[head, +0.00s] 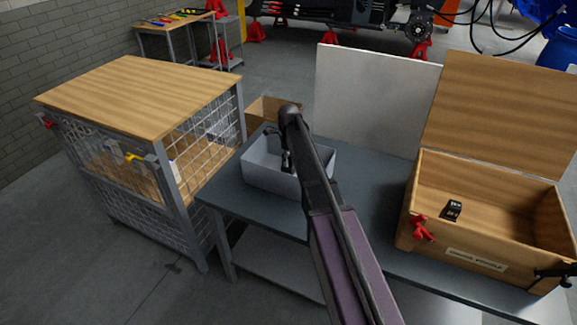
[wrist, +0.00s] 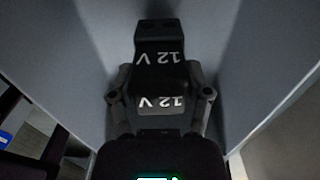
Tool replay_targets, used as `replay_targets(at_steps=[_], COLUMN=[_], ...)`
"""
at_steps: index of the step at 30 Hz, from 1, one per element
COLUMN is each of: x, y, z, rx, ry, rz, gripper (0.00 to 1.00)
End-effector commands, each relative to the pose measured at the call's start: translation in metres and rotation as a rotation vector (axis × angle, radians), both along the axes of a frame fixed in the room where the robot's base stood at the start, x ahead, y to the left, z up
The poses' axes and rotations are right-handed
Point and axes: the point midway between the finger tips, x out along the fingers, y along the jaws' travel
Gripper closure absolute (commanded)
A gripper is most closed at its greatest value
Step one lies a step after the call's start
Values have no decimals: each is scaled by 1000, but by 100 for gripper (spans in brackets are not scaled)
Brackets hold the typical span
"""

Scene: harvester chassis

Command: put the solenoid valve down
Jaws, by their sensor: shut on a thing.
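The solenoid valve (wrist: 160,50) is a black block marked "12 V" in white. In the wrist view it sits between the fingers of my gripper (wrist: 161,98), which is shut on it. In the head view my gripper (head: 287,163) points down into the grey bin (head: 265,182) on the dark table. Grey bin walls (wrist: 240,50) rise on both sides of the valve in the wrist view. Whether the valve touches the bin floor cannot be told. In the head view the valve is hardly distinguishable from the dark gripper.
An open wooden box (head: 480,245) with a raised lid stands on the table (head: 372,225) at right; a small black part (head: 453,210) lies inside. A wire-mesh cage with a wooden top (head: 140,95) stands at left. A white panel (head: 375,100) rises behind the table.

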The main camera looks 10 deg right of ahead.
Motion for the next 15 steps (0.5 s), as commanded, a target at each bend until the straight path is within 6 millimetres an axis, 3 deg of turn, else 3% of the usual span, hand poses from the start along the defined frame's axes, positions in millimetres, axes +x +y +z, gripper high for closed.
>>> replay_targets(at_steps=[6, 15], x=[0, 0], y=[0, 0], z=[-18, -19], rx=[0, 0], ry=[0, 0], rz=[0, 0], gripper=[98, 98])
